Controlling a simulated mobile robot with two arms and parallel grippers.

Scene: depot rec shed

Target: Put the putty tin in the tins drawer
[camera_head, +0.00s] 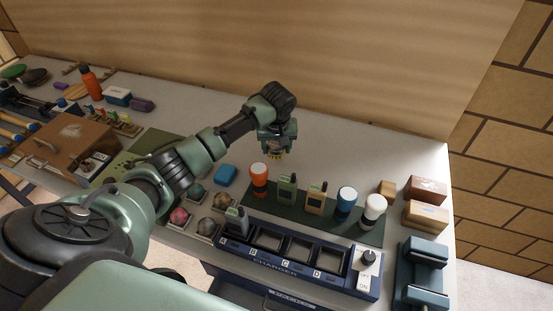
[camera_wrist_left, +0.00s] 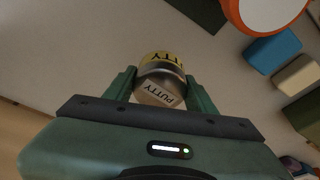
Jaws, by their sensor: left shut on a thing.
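My left gripper (camera_head: 277,150) is shut on the putty tin (camera_head: 276,156), above the table's back part, behind the dark green mat. In the left wrist view the putty tin (camera_wrist_left: 161,66) shows a yellow band and a pale top face, both marked PUTTY, between the two green fingers of my left gripper (camera_wrist_left: 160,92). Below the charger, at the table's front, a dark drawer front (camera_head: 292,299) carries a small label too small to read. I cannot tell whether it is the tins drawer or how far it is open. My right gripper is out of view.
The dark green mat (camera_head: 375,235) holds several torches and radios. The blue charger (camera_head: 300,252) stands before it, with a radio (camera_head: 237,220) in its left slot. Balls (camera_head: 180,216) sit left. The back is clear.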

